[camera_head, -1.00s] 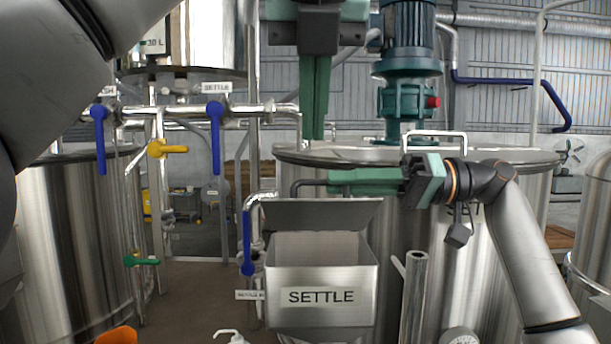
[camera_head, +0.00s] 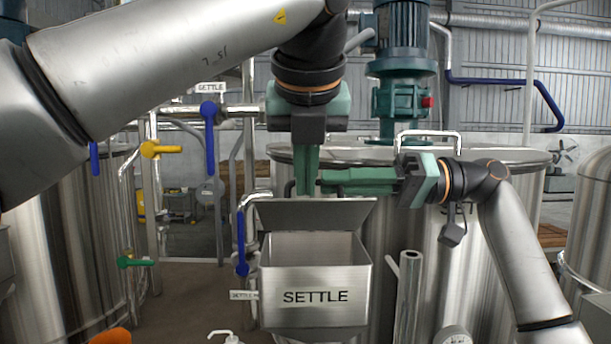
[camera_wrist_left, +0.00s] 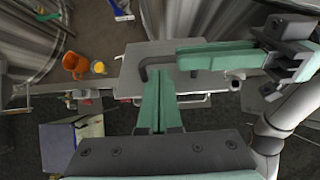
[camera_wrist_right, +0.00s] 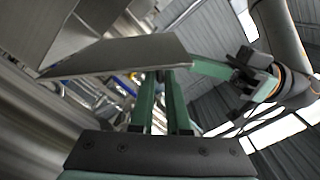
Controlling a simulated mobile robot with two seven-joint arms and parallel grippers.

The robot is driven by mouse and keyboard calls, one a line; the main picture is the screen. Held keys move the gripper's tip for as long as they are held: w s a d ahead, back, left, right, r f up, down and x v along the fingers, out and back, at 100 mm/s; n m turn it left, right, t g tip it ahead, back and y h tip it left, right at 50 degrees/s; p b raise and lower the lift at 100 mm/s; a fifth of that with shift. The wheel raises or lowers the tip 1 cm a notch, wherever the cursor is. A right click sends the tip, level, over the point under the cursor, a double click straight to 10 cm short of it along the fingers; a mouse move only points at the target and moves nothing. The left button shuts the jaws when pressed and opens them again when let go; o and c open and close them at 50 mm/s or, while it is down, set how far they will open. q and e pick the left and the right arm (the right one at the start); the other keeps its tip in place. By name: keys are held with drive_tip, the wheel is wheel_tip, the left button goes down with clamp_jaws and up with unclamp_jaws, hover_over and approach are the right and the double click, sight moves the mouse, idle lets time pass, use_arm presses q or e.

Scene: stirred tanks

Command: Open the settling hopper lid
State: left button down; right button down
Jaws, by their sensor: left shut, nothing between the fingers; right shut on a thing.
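The settling hopper (camera_head: 316,300) is a steel box labelled SETTLE at the lower middle of the head view. Its lid (camera_head: 318,216) stands raised and tilted at the back edge, and the inside of the box shows. The lid also fills the upper part of the right wrist view (camera_wrist_right: 120,54). My right gripper (camera_head: 324,183) comes from the right and is shut on the dark lid handle (camera_wrist_left: 147,69). My left gripper (camera_head: 306,190) points down, shut and empty, just behind the lid's top edge beside the right fingertips. Whether it touches the lid or handle is unclear.
A large steel tank (camera_head: 480,230) with a green motor unit (camera_head: 402,100) stands behind the hopper. Pipes with blue valve levers (camera_head: 210,125) and a yellow lever (camera_head: 163,149) are at left.

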use_arm(q)
drive_tip(key=shift+w+r, duration=0.25)
drive_tip(key=shift+w, duration=0.15)
drive_tip(key=shift+w+a+r, duration=0.15)
drive_tip(key=shift+w+r, duration=0.1)
drive_tip(key=shift+w, duration=0.1)
use_arm(e)
drive_tip(key=shift+s+a, duration=0.15)
drive_tip(key=c, duration=0.9)
unclamp_jaws()
drive_tip(key=shift+r, duration=0.1)
